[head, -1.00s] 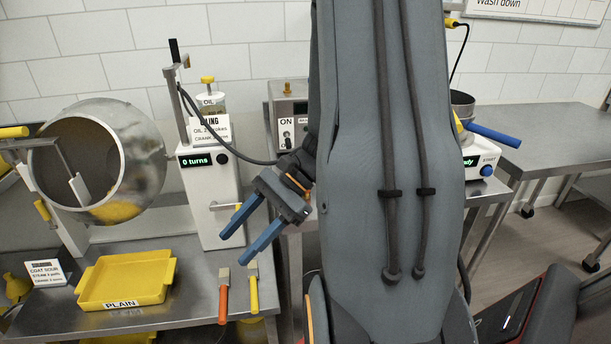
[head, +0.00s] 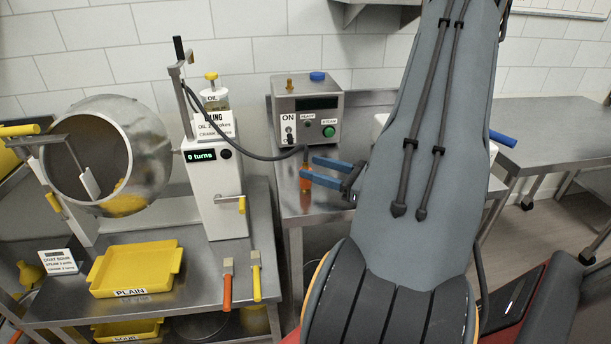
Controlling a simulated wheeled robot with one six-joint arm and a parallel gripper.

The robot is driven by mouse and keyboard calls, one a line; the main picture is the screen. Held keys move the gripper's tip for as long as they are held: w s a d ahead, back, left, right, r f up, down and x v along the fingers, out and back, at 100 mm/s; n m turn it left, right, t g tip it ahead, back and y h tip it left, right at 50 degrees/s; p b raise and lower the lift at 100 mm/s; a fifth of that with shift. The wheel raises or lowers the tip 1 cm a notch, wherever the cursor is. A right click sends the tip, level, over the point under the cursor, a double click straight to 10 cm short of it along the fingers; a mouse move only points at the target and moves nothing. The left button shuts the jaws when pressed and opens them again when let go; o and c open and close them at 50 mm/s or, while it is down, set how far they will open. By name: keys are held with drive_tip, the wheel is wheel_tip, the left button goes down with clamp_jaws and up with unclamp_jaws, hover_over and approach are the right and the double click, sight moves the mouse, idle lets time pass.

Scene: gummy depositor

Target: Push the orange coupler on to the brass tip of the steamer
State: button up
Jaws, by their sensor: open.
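The steamer (head: 308,130) is a metal box with a switch marked ON and a green STEAM button, standing on the steel table. A brass tip (head: 289,84) stands up from its top left. The orange coupler (head: 306,184) hangs upright at the end of a dark hose (head: 262,157), in front of and below the steamer, apart from the brass tip. My gripper (head: 308,168) is open, its blue fingers pointing left with their tips at the coupler. I cannot tell whether the coupler lies fully between them. My arm covers the area right of the steamer.
The white oiling stand (head: 213,195) and round metal drum (head: 150,150) are at left. The yellow PLAIN tray (head: 170,262) and two brushes (head: 228,290) lie on the left table. A blue knob (head: 317,76) tops the steamer. Another steel table (head: 555,140) is at right.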

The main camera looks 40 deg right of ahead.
wheel_tip(320, 180, down, 4)
drive_tip(key=shift+r+p, duration=0.2)
drive_tip(key=shift+p, duration=0.1)
drive_tip(key=shift+p+x, duration=1.25)
drive_tip(key=shift+x, duration=2.55)
drive_tip(key=shift+c, duration=0.3)
drive_tip(key=c, duration=1.1)
drive_tip(key=shift+c, duration=0.2)
drive_tip(key=shift+r, duration=0.1)
wheel_tip(320, 180, up, 10)
drive_tip(key=b, duration=0.2)
drive_tip(key=shift+b, duration=0.3)
